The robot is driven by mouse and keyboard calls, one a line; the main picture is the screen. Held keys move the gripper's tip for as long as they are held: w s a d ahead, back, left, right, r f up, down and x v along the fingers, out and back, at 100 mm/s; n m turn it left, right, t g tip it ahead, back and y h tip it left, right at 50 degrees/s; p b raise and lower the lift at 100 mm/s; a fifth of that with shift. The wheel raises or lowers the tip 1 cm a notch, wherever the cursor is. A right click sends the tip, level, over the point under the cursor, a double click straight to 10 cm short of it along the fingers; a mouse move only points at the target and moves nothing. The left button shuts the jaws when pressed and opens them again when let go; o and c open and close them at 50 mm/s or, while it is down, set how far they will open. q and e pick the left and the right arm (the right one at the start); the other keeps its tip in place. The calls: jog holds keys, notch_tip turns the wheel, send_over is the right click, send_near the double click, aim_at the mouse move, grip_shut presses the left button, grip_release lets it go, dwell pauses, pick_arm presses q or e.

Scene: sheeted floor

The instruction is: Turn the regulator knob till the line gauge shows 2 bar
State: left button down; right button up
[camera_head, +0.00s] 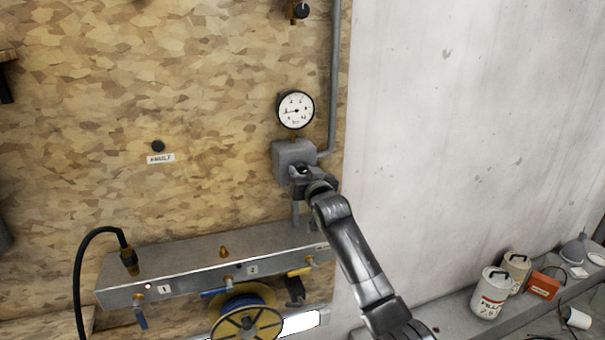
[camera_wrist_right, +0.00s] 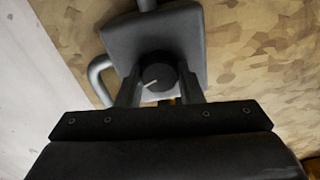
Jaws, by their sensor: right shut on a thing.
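The line gauge (camera_head: 295,110) is a round white dial with a black rim above the grey regulator body (camera_head: 288,152) on the wood-chip wall. Its needle points to the left; the numbers are too small to read surely. The regulator body also shows in the right wrist view (camera_wrist_right: 190,30). The dark round knob (camera_wrist_right: 157,76) with a pale pointer line sits on its front. My right gripper (camera_head: 301,172) is at the knob; in the right wrist view its two fingers (camera_wrist_right: 160,90) are shut on the knob's sides. In the head view the gripper mostly hides the knob. My left gripper is not in view.
A grey pipe (camera_head: 334,80) runs up beside the gauge. Below stands a metal manifold (camera_head: 195,258) with small valves and a black hose (camera_head: 82,260). A yellow reel (camera_head: 247,325) is in front. Cans (camera_head: 491,292) and a red box (camera_head: 543,285) stand on a ledge at right.

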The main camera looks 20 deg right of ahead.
jog(key=shift+f, duration=0.1)
jog(key=o, duration=1)
jog(key=shift+c, duration=0.2)
jog(key=s+b, duration=0.4)
jog(key=s, duration=1.3)
jog(key=shift+s+d, duration=0.25)
jog(key=shift+d, duration=0.05)
